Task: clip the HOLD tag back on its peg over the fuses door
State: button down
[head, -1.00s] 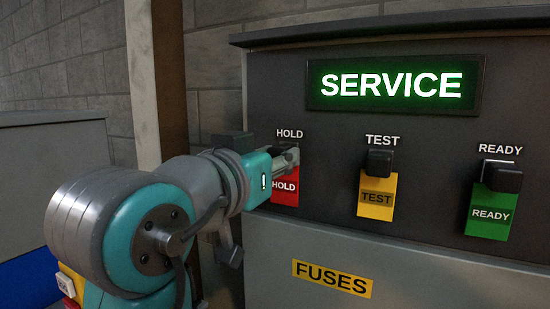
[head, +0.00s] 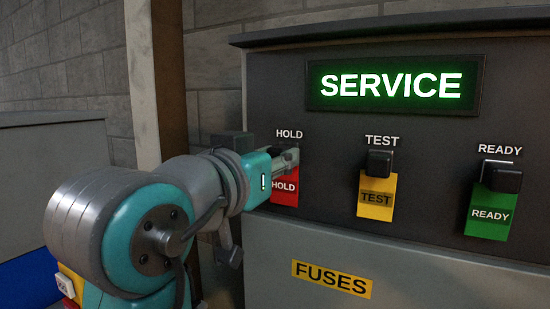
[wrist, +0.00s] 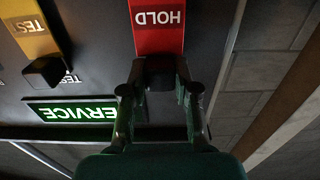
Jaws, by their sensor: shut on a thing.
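The red HOLD tag (head: 285,198) hangs upright on the dark panel, directly under the white HOLD label (head: 289,134). My gripper (head: 290,157) is at the tag's top end, shut on its dark clip. In the wrist view, which is upside down, the red tag (wrist: 157,30) stretches away from my fingertips (wrist: 158,75), flat along the panel. The peg is hidden behind the clip and fingers, so I cannot tell whether the clip is around it. The fuses door (head: 420,280) is below, with a yellow FUSES plate (head: 332,278).
To the right, a yellow TEST tag (head: 376,197) and a green READY tag (head: 490,213) hang from black clips under their labels. A lit green SERVICE sign (head: 392,85) is above. A post (head: 155,80) stands left of the cabinet.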

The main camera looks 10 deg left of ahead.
jog(key=shift+w+d, duration=0.15)
jog(key=shift+w, duration=0.3)
dwell(0.6)
jog(key=c, duration=0.8)
grip_release()
jog(key=v, duration=1.2)
